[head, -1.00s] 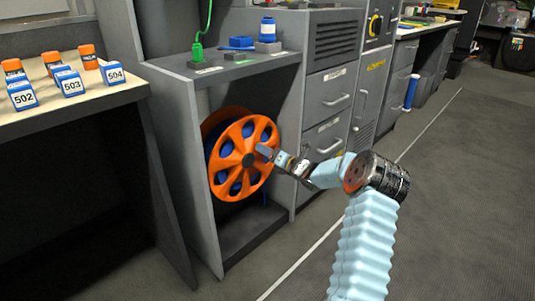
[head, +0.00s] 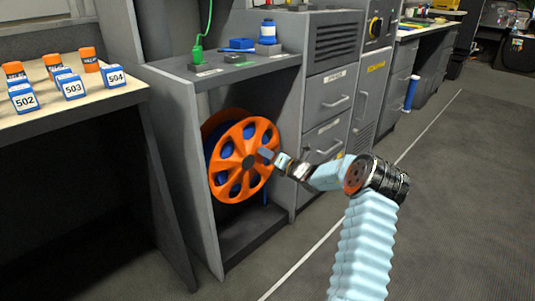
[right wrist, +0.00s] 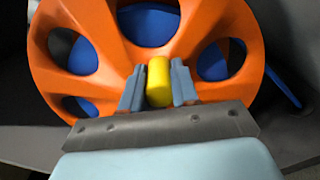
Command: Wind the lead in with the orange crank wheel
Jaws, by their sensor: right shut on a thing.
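The orange crank wheel (head: 228,180) stands upright in the open bay of a grey cabinet, with several round holes through its face. Blue shows through the holes, and it also shows behind the wheel in the right wrist view (right wrist: 152,23). My right gripper (head: 268,155) is at the wheel's right side. In the right wrist view its two fingers close on a yellow handle (right wrist: 159,80) that sticks out from the orange wheel (right wrist: 85,20). In the head view the fingers hide the handle. My left gripper is in neither view.
The grey cabinet (head: 180,150) frames the wheel, with a shelf above holding a green plug (head: 197,55) and blue parts (head: 238,43). A bench with numbered blocks (head: 72,86) stands at left. Drawers (head: 328,92) stand to the right. The floor (head: 440,220) at right is clear.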

